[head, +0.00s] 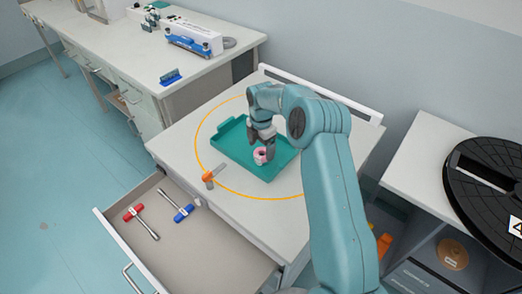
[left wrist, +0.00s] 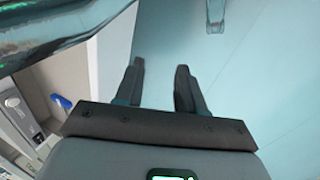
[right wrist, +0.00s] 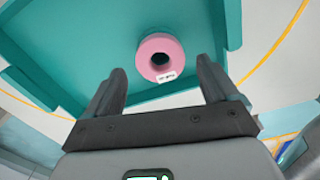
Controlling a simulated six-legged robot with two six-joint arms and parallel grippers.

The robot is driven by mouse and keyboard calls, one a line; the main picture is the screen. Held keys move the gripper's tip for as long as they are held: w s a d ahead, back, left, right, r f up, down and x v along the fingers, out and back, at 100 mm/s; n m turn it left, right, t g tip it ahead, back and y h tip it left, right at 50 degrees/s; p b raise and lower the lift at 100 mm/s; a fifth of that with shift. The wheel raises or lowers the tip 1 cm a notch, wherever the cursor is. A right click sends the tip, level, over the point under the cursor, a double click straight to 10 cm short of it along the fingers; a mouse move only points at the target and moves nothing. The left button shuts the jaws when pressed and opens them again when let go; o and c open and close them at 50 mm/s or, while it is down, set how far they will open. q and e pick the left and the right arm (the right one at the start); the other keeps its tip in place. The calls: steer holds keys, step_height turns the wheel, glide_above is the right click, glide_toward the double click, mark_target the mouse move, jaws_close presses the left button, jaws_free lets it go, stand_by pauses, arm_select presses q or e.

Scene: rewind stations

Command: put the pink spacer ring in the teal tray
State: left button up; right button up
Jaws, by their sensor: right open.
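The pink spacer ring (head: 258,152) is in the teal tray (head: 229,137), towards the tray's near side. In the right wrist view the ring (right wrist: 148,47) lies flat with its dark hole and a small white label facing the camera, against the teal tray floor (right wrist: 85,40). My right gripper (head: 263,143) is above the tray, right by the ring. Its fingers (right wrist: 160,82) are apart, and the ring shows beyond the fingertips, not gripped. My left gripper (left wrist: 160,75) has its fingers apart with nothing between them, over the blue floor.
An orange circle (head: 201,127) marks the table around the tray. An orange-handled tool (head: 208,178) lies by the tray. An open drawer (head: 200,250) holds a red-handled tool (head: 133,213) and a blue-handled tool (head: 184,213). A black reel (head: 480,170) sits at right.

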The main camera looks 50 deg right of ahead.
step_height(320, 180, up, 10)
stand_by(0.3)
steer(key=shift+s+a+r, duration=0.1)
